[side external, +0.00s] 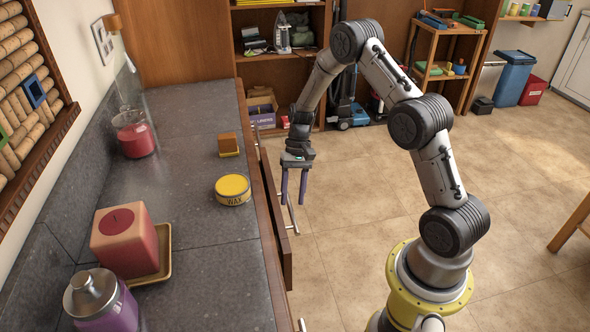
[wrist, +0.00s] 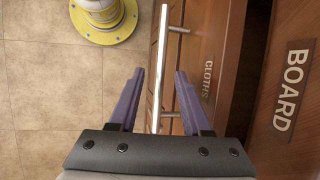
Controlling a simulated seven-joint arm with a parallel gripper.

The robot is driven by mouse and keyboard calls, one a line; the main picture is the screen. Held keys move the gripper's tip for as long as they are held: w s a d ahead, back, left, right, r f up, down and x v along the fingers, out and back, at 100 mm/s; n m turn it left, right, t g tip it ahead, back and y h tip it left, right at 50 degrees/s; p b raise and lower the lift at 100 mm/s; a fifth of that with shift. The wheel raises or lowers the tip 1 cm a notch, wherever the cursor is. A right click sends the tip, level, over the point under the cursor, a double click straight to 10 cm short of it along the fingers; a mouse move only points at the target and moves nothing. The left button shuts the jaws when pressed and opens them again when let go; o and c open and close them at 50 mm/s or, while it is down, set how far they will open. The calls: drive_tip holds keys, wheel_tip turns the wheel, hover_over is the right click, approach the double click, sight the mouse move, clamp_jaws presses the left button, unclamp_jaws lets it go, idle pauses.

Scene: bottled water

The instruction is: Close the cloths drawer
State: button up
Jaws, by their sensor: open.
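The cloths drawer (wrist: 208,110) is a brown wooden drawer under the counter, with CLOTHS lettered on it in the wrist view. In the side external view, a drawer front (side external: 279,215) stands out from the counter edge, so a drawer is partly open. A long silver bar handle (wrist: 160,60) runs along it in the wrist view. My gripper (side external: 293,203) points down beside the drawer front, near the handle (side external: 291,216). Its purple fingers are apart and empty. In the wrist view the handle appears between the two fingers (wrist: 159,72); whether they touch it, I cannot tell.
Another front labelled BOARD (wrist: 290,90) lies to the right in the wrist view. On the grey counter (side external: 195,185) stand a yellow wax tin (side external: 233,189), a sponge-like block (side external: 229,143), a candle (side external: 124,240) and jars. The tiled floor (side external: 350,225) beside the drawer is clear.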

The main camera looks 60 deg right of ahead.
drive_tip(key=v, duration=1.2)
